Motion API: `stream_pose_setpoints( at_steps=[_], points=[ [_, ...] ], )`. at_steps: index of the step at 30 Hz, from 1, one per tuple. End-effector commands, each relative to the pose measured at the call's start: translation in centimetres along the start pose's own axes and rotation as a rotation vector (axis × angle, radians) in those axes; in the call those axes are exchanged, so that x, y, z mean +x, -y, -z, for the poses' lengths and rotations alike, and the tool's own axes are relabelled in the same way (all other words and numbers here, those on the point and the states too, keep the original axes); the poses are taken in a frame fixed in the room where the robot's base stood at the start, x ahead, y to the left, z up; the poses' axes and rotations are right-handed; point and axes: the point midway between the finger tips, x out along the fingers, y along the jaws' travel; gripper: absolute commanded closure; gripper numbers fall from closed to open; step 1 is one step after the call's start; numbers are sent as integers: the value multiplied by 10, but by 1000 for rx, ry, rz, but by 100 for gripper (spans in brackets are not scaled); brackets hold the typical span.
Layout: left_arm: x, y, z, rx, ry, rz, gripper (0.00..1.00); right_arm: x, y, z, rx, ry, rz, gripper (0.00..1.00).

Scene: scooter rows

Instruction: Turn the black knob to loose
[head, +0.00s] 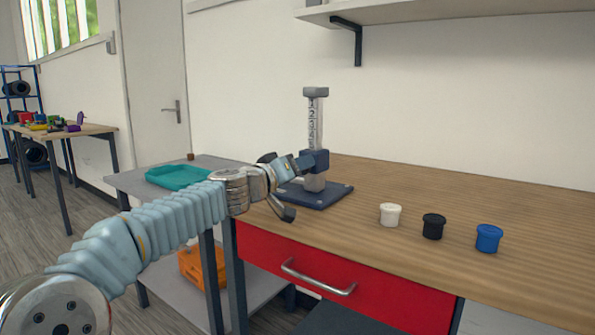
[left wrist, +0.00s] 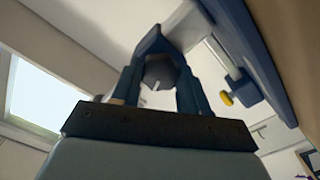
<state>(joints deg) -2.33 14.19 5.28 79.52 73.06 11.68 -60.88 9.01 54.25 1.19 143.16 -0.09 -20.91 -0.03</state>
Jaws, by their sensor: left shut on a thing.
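A measuring stand with a dark blue base (head: 318,195), a pale column with a scale (head: 315,125) and a blue collar (head: 321,160) stands at the left end of the wooden bench. My left gripper (head: 306,163) reaches the collar from the left. In the left wrist view its two fingers (left wrist: 162,70) are shut around the sides of a dark, faceted black knob (left wrist: 165,72) with a short white mark on it. A small yellow knob (left wrist: 228,99) on the stand sits to the right, apart from the fingers. In the head view the gripper hides the black knob. My right gripper is not visible.
A white pot (head: 390,215), a black pot (head: 433,226) and a blue pot (head: 488,239) stand right of the stand on the bench. A teal tray (head: 178,176) lies on a grey table at left. A wall shelf (head: 440,10) hangs above. The bench's back right is clear.

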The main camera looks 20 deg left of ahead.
Motion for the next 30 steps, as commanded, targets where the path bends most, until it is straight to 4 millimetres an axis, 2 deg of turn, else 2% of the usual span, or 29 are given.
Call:
stream_pose_setpoints(
  at_steps=[30],
  points=[
    [0,2,-1,-964,0,2,87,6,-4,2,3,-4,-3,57]
  ],
)
